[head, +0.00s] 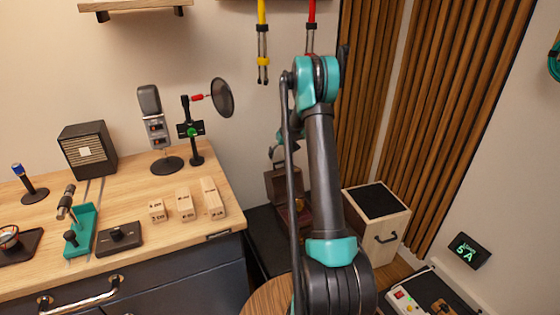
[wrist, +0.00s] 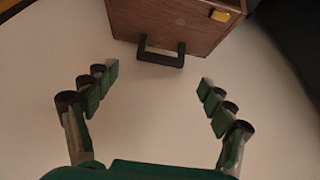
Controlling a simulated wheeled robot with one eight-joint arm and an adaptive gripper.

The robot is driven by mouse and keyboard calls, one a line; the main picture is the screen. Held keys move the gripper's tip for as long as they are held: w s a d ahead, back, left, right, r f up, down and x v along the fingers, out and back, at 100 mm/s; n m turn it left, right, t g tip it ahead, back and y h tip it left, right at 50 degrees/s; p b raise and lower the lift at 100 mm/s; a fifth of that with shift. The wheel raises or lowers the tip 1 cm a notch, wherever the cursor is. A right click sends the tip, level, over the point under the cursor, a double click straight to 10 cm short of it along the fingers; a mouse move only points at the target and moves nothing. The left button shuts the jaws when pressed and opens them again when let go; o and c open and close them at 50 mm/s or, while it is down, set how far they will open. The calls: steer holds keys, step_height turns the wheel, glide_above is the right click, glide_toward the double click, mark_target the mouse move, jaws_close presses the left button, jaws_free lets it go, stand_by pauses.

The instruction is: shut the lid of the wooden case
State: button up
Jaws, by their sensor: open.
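The wooden case (head: 281,184) is a small brown box on a low dark surface behind my arm in the head view. A brown panel stands raised there, apparently its open lid, and my arm hides part of the case. In the wrist view the wooden case (wrist: 172,22) is at the top, with a black handle (wrist: 161,58) and a yellow latch piece (wrist: 221,15). I cannot tell whether this face is the lid or the body. My gripper (wrist: 158,78) is open and empty, its fingers spread below the handle, apparently apart from it. In the head view it is mostly hidden.
A wooden workbench (head: 222,222) with labelled blocks and a microphone is at left. A pale wooden box with a black top (head: 383,211) stands right of my arm. A round wooden top (head: 266,298) is in front. Slatted panels (head: 455,110) line the right wall.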

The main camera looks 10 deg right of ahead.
glide_above(280, 169)
steer(key=shift+f, duration=2.1)
steer(key=shift+s, duration=0.1)
steer(key=c, duration=1.7)
